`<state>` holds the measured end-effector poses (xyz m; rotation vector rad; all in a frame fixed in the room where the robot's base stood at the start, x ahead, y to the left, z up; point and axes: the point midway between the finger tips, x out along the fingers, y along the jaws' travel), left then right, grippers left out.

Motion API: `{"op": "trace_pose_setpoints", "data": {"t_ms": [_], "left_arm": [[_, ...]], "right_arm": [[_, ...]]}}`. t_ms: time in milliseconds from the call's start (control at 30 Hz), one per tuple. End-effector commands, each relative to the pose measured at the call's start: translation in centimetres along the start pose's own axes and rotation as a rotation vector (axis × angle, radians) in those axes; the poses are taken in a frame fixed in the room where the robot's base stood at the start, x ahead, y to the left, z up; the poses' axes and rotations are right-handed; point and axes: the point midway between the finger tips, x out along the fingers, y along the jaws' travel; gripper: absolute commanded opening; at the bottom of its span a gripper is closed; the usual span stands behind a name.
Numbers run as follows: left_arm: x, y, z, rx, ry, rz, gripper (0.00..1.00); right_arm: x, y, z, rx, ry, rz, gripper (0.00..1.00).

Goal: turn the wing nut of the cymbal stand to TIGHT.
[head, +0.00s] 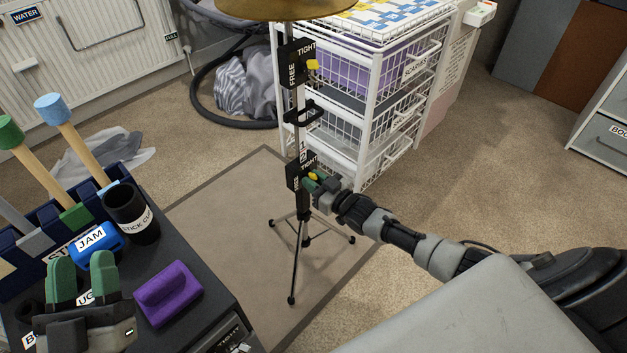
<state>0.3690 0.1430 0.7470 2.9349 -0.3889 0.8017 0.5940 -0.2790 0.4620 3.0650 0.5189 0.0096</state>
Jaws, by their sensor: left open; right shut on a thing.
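The cymbal stand (304,228) is upright on the mat, with a brass cymbal (262,8) at its top. Its upper black block, marked FREE and TIGHT, carries a yellow wing nut (313,65) beneath the word TIGHT. A lower black block with similar markings carries another yellow wing nut (313,175). My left gripper (82,278) is open and empty over the dark cabinet top at lower left.
A purple block (168,293), a blue JAM piece (97,236) and a black stick cup (132,214) are close to my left gripper. Mallets stand behind them. A white wire-basket unit (372,110) stands right behind the stand. Carpet (480,150) at right is clear.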

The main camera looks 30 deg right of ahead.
Motion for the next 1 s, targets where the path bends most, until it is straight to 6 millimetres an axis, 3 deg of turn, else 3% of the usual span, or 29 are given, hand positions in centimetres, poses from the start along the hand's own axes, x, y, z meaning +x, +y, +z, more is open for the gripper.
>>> {"op": "trace_pose_setpoints", "data": {"t_ms": [33, 133, 533, 767, 1000], "left_arm": [[0.0, 0.0, 0.0, 0.000, 0.000, 0.000, 0.43], [0.0, 0.0, 0.0, 0.000, 0.000, 0.000, 0.43], [0.0, -0.1, 0.4, 0.002, -0.046, -0.002, 0.43], [-0.5, -0.7, 3.0, 0.011, -0.284, -0.015, 0.43], [-2.4, -1.3, 6.1, 0.017, -0.573, -0.031, 0.43]], "right_arm": [[-0.1, 0.0, 0.2, -0.001, -0.004, 0.000, 0.26], [-0.1, 0.0, 0.1, -0.001, -0.003, 0.000, 0.38], [-0.7, 0.0, 0.0, -0.001, -0.003, 0.000, 0.38], [-3.6, 0.0, -0.1, -0.002, -0.005, 0.000, 0.38], [-7.4, 0.0, -0.1, -0.002, -0.006, 0.001, 0.38]]}}
